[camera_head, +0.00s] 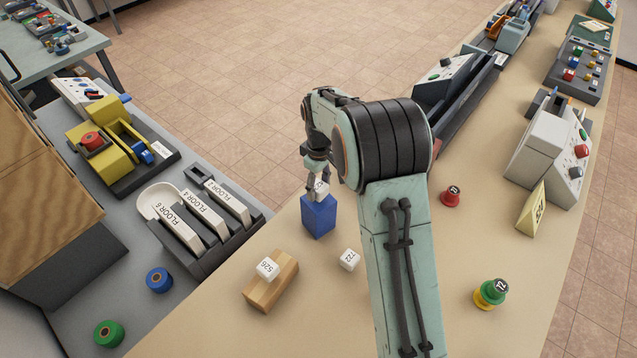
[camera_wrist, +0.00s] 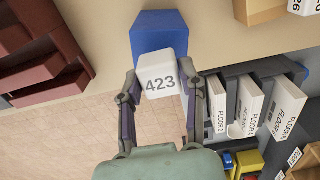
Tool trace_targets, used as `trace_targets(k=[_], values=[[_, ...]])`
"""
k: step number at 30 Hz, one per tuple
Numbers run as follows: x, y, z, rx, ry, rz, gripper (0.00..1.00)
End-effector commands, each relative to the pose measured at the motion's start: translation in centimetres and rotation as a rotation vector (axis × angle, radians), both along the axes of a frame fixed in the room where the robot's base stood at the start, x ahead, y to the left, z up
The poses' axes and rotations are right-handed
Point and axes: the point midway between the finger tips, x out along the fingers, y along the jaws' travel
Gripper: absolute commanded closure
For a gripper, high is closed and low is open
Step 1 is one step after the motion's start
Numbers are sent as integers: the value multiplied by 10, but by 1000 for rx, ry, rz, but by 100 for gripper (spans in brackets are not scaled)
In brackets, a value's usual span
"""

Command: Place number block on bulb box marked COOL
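My gripper (camera_head: 317,187) is over the blue box (camera_head: 318,218), with a white number block (camera_head: 322,189) between its fingers. In the wrist view this block (camera_wrist: 161,76) reads 423, and the fingers (camera_wrist: 161,98) close on both its sides. The blue box (camera_wrist: 160,33) lies directly behind it there. The block is at the box's top; I cannot tell whether it touches it. A second white block (camera_head: 268,268), reading 526, sits on a wooden box (camera_head: 266,293). A third white block (camera_head: 349,260), reading 722, lies on the table. No COOL marking is readable on either box.
A grey rack with FLOOR signs (camera_head: 203,225) stands at the left, beside a yellow device (camera_head: 105,143). Blue (camera_head: 159,280) and green (camera_head: 109,333) spools lie at lower left. Red (camera_head: 450,197) and yellow-green (camera_head: 490,293) knobs stand right of my arm.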

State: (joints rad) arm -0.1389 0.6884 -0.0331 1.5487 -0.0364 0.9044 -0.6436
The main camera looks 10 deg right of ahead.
Motion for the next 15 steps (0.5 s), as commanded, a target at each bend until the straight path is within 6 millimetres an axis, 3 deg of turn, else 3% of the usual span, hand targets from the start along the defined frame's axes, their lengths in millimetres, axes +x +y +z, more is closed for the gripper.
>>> trace_targets(k=[2,11,15], values=[[0,0,0,0,0,0,38],[0,0,2,0,0,0,38],[1,0,15,0,-4,0,38]])
